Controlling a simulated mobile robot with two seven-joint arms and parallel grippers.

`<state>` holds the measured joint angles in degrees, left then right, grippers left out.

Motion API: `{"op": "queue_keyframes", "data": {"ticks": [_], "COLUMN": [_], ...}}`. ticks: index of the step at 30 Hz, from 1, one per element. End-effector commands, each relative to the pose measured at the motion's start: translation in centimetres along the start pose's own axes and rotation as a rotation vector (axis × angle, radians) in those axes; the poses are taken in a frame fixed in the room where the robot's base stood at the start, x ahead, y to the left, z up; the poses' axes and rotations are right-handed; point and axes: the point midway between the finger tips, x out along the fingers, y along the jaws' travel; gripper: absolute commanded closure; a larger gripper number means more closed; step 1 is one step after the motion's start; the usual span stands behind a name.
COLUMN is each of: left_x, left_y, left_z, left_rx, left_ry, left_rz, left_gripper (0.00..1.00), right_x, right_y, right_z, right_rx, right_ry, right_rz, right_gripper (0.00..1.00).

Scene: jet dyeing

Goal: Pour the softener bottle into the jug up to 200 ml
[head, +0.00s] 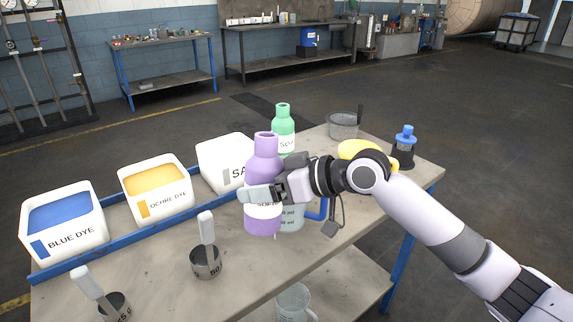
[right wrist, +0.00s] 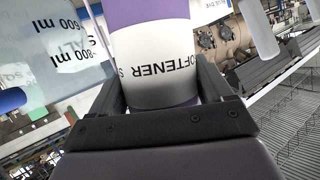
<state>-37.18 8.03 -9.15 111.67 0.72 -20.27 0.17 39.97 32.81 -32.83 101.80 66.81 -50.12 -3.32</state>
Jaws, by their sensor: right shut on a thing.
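The softener bottle (head: 264,165) is purple with a white label. My right gripper (head: 264,193) is shut around its middle and holds it upright in the head view. In the right wrist view the bottle (right wrist: 150,45) sits between the two fingers, its label reading SOFTENER. The jug (head: 291,217) is clear with a blue handle and stands on the table just behind and right of the bottle, partly hidden by bottle and gripper. Its ml marks show on the jug (right wrist: 50,55) in the right wrist view. The liquid level in it cannot be made out. My left gripper is not seen.
A green bottle (head: 283,125) stands behind. Bins of blue dye (head: 62,238), ochre dye (head: 155,205) and a white bin (head: 222,170) line the left in a blue rack. A grey basket (head: 343,128) and blue-capped container (head: 404,148) are at right.

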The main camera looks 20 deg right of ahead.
Motion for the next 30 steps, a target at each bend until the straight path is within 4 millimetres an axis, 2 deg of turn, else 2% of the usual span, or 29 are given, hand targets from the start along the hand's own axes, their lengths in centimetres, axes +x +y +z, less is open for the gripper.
{"op": "queue_keyframes", "data": {"ticks": [30], "left_x": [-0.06], "left_y": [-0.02], "left_z": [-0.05], "left_rx": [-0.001], "left_ry": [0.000], "left_rz": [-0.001], "left_gripper": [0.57], "right_x": [-0.25], "right_y": [-0.02], "right_z": [-0.74], "right_rx": [0.102], "right_ry": [0.002], "right_rz": [-0.043], "right_gripper": [0.77]}}
